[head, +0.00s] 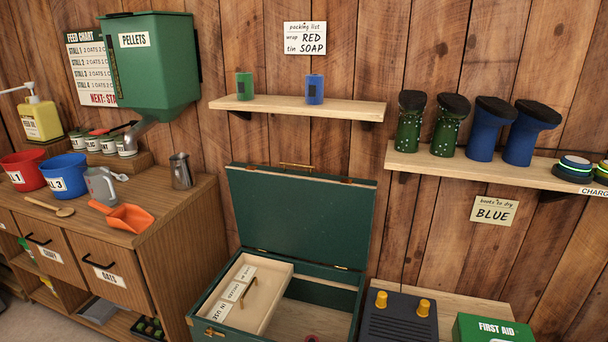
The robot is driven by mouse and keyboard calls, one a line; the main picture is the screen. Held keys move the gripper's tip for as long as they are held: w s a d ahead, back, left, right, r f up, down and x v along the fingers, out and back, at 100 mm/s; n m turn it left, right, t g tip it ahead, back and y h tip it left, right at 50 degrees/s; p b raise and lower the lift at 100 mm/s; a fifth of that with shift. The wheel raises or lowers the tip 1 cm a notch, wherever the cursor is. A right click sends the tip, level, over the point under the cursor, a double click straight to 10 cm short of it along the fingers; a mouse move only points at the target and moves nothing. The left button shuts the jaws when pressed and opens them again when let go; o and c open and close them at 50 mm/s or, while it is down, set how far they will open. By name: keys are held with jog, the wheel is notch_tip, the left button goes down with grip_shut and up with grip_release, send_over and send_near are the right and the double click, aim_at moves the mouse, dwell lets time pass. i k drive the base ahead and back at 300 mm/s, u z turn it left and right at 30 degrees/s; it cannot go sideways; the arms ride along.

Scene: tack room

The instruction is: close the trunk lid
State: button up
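The green trunk (345,292) stands open below the shelf in the head view, near the bottom centre. Its green lid (300,215) is raised and tilted back towards the wooden wall, with a brass handle (297,166) along its top edge. A pale wooden tray (262,302) with labels and a handle sits in the trunk's left part. The right part is open to the trunk's bottom, where a small red thing (312,338) shows, cut off by the frame edge. The trunk's front is partly outside the view. My gripper is not in view.
A counter (165,205) with buckets, a jug and an orange scoop stands left of the trunk. A dark ridged box (398,322) and a green first aid box (490,329) stand to its right. A shelf (335,107) with two rolls hangs above the lid.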

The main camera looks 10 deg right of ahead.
aim_at(328, 218)
jog(key=z, duration=0.05)
jog(key=k, duration=0.65)
jog(key=u, duration=0.3)
jog(key=i, duration=0.4)
jog(key=u, duration=0.75)
jog(key=i, duration=0.9)
jog(key=u, duration=0.1)
